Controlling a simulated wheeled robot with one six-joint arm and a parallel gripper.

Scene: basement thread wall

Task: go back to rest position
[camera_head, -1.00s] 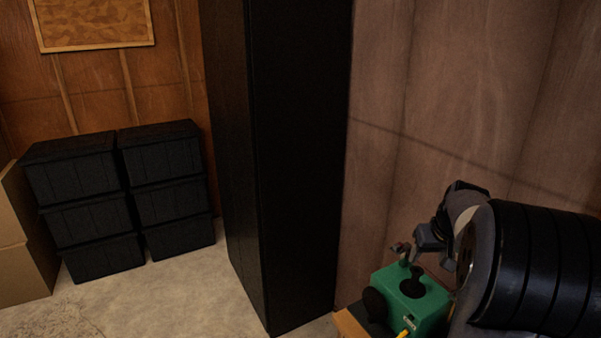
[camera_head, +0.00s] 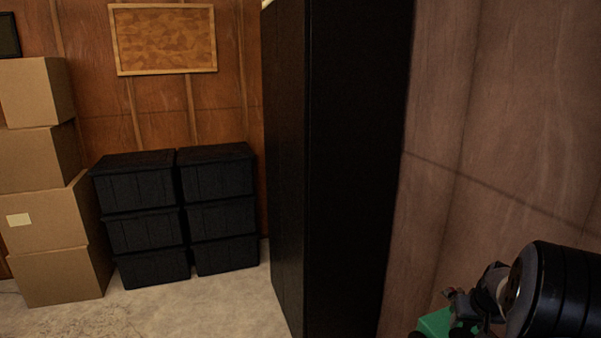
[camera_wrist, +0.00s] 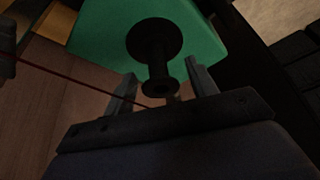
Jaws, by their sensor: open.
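My gripper (camera_wrist: 160,90) shows in the wrist view with its two fingers apart. A green box-shaped device (camera_wrist: 90,40) with a black spindle or knob (camera_wrist: 155,45) lies just beyond the fingers. The knob's end appears between the fingers; I cannot tell whether they touch it. A thin red line (camera_wrist: 75,80) runs from the left towards the gripper. In the head view my gripper (camera_head: 460,306) is at the lower right, partly cut off, above the green device (camera_head: 436,322), of which only a corner shows.
A tall black cabinet (camera_head: 350,150) stands in the middle against the wood wall. Stacked black bins (camera_head: 135,190) and cardboard boxes (camera_head: 45,215) stand to the left. A framed board (camera_head: 165,38) hangs above the bins. The pale floor (camera_head: 220,305) in front is clear.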

